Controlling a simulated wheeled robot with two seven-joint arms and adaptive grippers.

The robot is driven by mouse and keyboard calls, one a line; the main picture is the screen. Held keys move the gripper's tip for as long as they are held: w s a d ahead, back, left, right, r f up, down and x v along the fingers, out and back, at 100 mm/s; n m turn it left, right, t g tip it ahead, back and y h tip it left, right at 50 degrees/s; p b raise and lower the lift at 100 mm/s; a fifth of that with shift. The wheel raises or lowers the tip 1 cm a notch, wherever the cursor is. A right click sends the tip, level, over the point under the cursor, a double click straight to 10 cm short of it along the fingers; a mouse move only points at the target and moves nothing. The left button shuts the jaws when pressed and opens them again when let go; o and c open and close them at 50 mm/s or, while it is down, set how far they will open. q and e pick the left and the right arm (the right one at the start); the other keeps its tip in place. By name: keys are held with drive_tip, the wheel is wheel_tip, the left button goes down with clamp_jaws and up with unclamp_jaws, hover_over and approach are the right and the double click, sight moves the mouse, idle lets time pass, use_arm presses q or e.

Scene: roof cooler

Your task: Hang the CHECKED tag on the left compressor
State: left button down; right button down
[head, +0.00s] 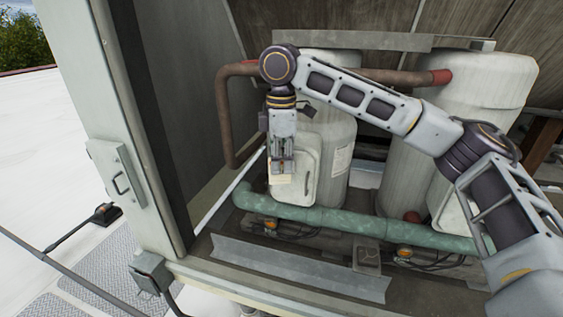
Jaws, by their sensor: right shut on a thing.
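The left compressor (338,118) is a tall pale grey cylinder inside the open housing, with a whitish box cover on its front and a small printed label. My right arm reaches across from the right, and my right gripper (282,168) points down in front of this compressor's left part. It is shut on a small cream piece, which looks like the tag (281,179). Its lettering cannot be read. The tag overlaps the box cover in the picture; whether it touches it I cannot tell. My left gripper is not in view.
A second compressor (480,92) stands to the right, partly behind my arm. A green pipe (320,219) runs low in front of both. A copper-brown pipe (224,115) bends down at the left. The housing's left post (110,130) and a front metal lip (300,268) bound the opening.

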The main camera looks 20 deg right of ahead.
drive_tip(key=shift+w+d+f, duration=0.25)
drive_tip(key=shift+f, duration=0.25)
drive_tip(key=c, duration=1.3)
unclamp_jaws()
drive_tip(key=shift+w+d+r, duration=0.1)
drive_tip(key=shift+c, duration=0.2)
